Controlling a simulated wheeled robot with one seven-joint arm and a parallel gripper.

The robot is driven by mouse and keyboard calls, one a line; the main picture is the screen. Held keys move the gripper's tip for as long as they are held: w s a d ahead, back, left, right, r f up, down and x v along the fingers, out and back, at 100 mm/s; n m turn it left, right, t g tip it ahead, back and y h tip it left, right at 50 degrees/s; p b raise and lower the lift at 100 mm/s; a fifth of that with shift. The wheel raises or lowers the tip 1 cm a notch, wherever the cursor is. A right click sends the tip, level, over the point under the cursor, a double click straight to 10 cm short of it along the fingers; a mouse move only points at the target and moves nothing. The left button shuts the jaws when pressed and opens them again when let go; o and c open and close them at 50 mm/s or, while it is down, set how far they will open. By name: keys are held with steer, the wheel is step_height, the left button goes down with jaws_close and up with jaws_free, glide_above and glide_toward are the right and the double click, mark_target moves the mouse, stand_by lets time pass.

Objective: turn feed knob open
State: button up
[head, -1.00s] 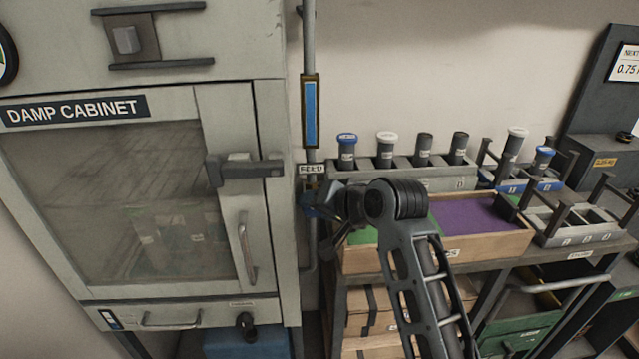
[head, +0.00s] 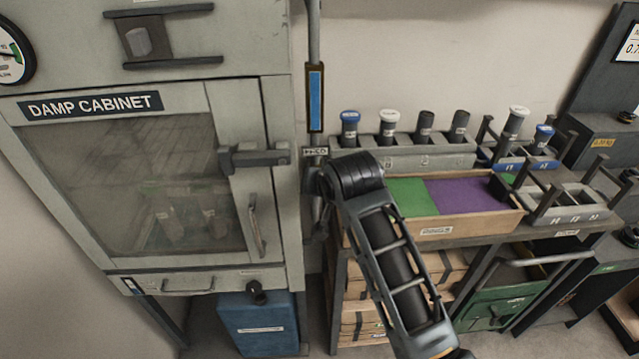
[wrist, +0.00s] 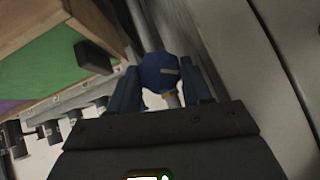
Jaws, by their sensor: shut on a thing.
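The feed knob (wrist: 158,72) is blue and faceted, with a pale mark on its face. It sits on the vertical feed pipe (head: 314,30) beside the cabinet, under a small FEED label (head: 315,152). In the wrist view my gripper (wrist: 162,84) has one finger on each side of the knob and is shut on it. In the head view my arm hides the knob, and my gripper is mostly hidden below the label.
The damp cabinet (head: 225,93) stands close on the left, with a latch (head: 255,158) jutting toward the pipe. On the right are a wooden tray (head: 470,228) with green and purple areas and a rack of capped tubes (head: 400,160). A blue box (head: 258,322) is below the cabinet.

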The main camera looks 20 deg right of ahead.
steer(key=o, duration=1.1)
steer(key=shift+c, duration=0.2)
steer(key=shift+a+r, duration=0.1)
